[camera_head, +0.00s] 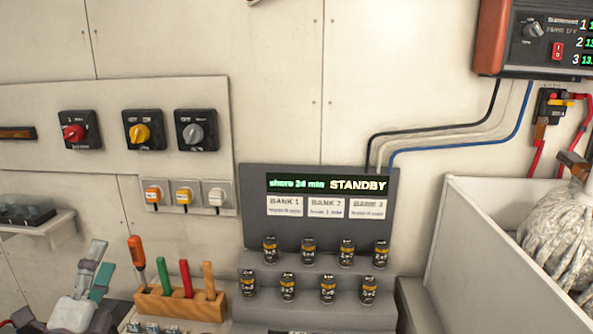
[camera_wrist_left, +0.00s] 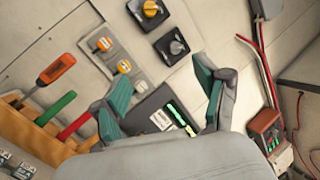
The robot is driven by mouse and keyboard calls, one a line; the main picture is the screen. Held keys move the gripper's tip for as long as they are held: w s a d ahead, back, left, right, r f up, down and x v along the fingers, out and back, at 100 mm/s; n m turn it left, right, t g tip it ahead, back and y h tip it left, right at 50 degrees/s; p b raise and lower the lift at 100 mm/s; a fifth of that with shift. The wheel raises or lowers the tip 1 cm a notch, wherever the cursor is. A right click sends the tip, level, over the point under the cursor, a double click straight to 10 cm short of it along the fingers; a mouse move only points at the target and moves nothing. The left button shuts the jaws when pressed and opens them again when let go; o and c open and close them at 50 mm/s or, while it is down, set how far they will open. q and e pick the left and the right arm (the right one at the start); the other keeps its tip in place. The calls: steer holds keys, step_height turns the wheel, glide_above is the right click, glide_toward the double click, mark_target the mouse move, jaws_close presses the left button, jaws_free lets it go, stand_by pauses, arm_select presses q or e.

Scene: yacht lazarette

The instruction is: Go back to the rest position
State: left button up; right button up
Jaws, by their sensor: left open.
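My left gripper (camera_head: 95,270) is at the lower left in the head view, left of the wooden tool block. In the left wrist view its two teal-padded fingers (camera_wrist_left: 165,98) stand wide apart with nothing between them. It is apart from the wall and the panels. My right gripper is not in either view.
A wooden block (camera_head: 180,303) holds a screwdriver and several coloured handles. A stepped grey stand (camera_head: 318,283) holds several small cylinders below a STANDBY display (camera_head: 325,185). Rotary switches (camera_head: 143,130) sit on the wall. A white-walled bin (camera_head: 480,245) with a mop head (camera_head: 560,235) stands right.

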arm_select(q)
steer(key=s+f+n+g+y, duration=0.2)
steer(key=s+f+n+g, duration=0.25)
steer(key=f, duration=0.35)
steer(key=s+d+f+n+g+y, duration=0.1)
steer(key=s+f+n+g, duration=0.2)
steer(key=f+n, duration=0.4)
steer(key=s+f+n+g+y, duration=0.2)
steer(key=s+f+n+g, duration=0.2)
steer(key=f, duration=0.5)
steer(key=s+d+f+n+g+h, duration=0.5)
steer(key=s+d+f+g, duration=0.4)
steer(key=s+d, duration=0.55)
step_height(320, 180, down, 28)
steer(key=s+a+m, duration=0.2)
steer(key=s, duration=0.1)
steer(key=s+a+f+g, duration=0.1)
steer(key=s+a+f, duration=0.2)
steer(key=s+f, duration=1.2)
steer(key=shift+s, duration=0.45)
